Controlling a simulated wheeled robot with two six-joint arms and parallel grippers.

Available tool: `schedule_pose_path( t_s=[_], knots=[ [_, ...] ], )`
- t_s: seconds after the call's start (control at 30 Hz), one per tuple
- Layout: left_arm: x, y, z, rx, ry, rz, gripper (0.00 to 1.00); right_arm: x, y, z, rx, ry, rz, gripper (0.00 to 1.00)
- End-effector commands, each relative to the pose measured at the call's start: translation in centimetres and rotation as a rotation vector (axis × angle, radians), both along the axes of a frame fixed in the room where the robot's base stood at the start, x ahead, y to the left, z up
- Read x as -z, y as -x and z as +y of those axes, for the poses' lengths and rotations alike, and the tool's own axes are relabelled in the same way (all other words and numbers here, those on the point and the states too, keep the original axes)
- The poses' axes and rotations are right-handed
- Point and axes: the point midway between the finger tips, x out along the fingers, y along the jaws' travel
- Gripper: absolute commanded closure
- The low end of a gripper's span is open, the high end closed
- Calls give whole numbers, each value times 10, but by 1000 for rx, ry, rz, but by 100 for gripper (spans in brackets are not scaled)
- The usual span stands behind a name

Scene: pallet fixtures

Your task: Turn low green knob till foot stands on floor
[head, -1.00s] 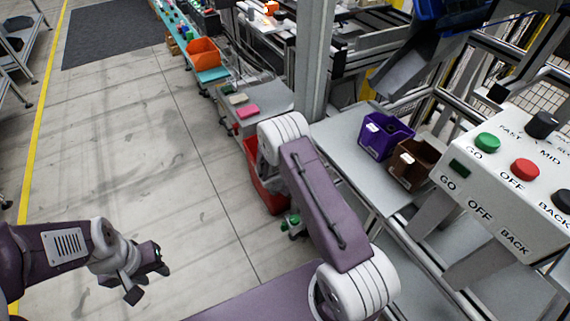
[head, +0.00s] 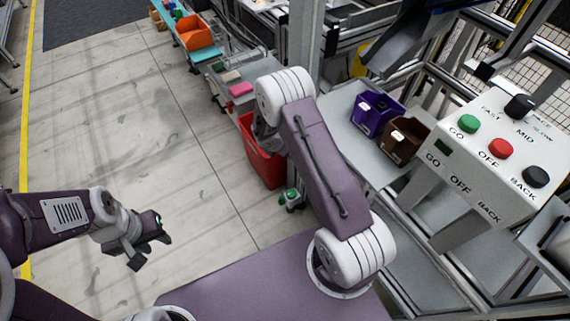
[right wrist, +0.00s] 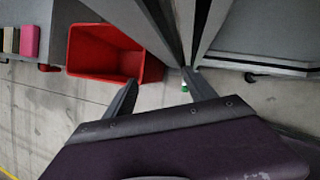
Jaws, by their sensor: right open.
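The low green knob (head: 291,193) sits on a dark levelling foot (head: 293,205) near the floor, below the bench corner and just right of the red bin. Whether the foot touches the floor cannot be told. In the right wrist view a small bit of the green knob (right wrist: 185,88) shows beyond and between my fingers, near the right one. My right gripper (right wrist: 161,90) is open and empty, apart from the knob; in the head view my own arm hides it. My left gripper (head: 151,250) is open and empty above bare floor at the left.
The red bin (head: 262,160) stands beside the foot; it also shows in the right wrist view (right wrist: 95,50). A purple bin (head: 375,112) and a brown bin (head: 402,140) sit on the bench. A button console (head: 490,165) stands at the right. The floor at left is clear.

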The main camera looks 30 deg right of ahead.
Motion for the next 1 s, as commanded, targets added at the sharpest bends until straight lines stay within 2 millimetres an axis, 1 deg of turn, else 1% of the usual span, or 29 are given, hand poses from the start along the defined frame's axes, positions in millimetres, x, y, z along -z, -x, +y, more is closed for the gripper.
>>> schedule_pose_path(
  t_s=[0.03, 0.1, 0.17, 0.2, 0.27, 0.3, 0.37, 0.4, 0.5, 0.6, 0.77, 0.83, 0.93, 1.0],
  knots=[
    [20, 0, 0, 0, 0, -1, 64, 24, 12, 0, -15, 7, 44, 35],
    [47, 0, 0, 0, 0, 0, 64, 55, 21, 0, -24, 10, 76, 35],
    [69, 0, 0, 0, 0, 1, 64, 77, 28, 1, -27, 11, 98, 35],
    [84, 0, 0, 0, 0, 1, 64, 94, 33, 1, -27, 10, 111, 35],
    [109, 0, 0, 0, 0, 1, 64, 121, 39, 2, -24, 8, 130, 35],
    [127, 0, 0, 0, 0, 0, 64, 140, 43, 3, -20, 6, 140, 35],
    [153, 0, 0, 0, 0, 1, 64, 166, 48, 4, -11, 2, 150, 35],
    [169, 0, 0, 0, 0, 1, 64, 183, 51, 4, -2, -1, 156, 35],
    [196, 0, 0, 0, 0, 1, 64, 210, 53, 5, 3, -4, 159, 35],
    [207, 0, 0, 0, 0, 0, 64, 220, 53, 6, 3, -4, 157, 35],
    [205, 0, 0, 0, 0, 0, 64, 219, 53, 6, 2, -4, 157, 35],
    [207, 0, 0, 0, 0, 0, 64, 222, 52, 5, 3, -4, 156, 35],
    [220, 0, 0, 0, 0, -1, 64, 238, 50, 0, 4, -4, 157, 35],
    [233, 0, 0, 0, 0, 0, 64, 255, 48, -5, 5, -4, 158, 35]
  ],
)
